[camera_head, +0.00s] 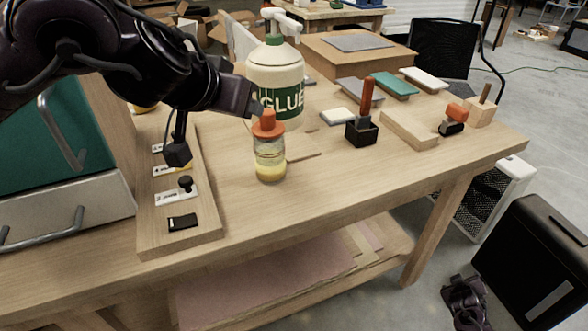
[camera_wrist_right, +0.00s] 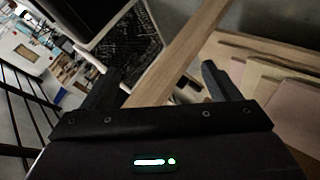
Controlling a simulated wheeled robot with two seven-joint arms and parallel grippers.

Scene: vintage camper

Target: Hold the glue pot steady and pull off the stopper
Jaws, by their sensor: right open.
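The glue pot (camera_head: 270,163) is a small clear jar with yellow glue in its lower part. It stands upright on the wooden workbench (camera_head: 330,190). Its orange-red stopper (camera_head: 267,124) sits on top. My left gripper (camera_head: 256,108) reaches in from the left and its tip is right by the stopper, overlapping its upper left side in the picture. I cannot tell whether it touches the stopper, and its finger gap is hidden. My right gripper (camera_wrist_right: 158,82) is open in the right wrist view, with nothing between its fingers. It is away from the pot, low beside the bench.
A large glue bottle (camera_head: 275,72) stands close behind the pot. A board with black knobs (camera_head: 180,190) lies to the left. A stamp in a black block (camera_head: 363,128) and other blocks stand to the right. The bench front is clear. A black bin (camera_head: 530,260) stands at lower right.

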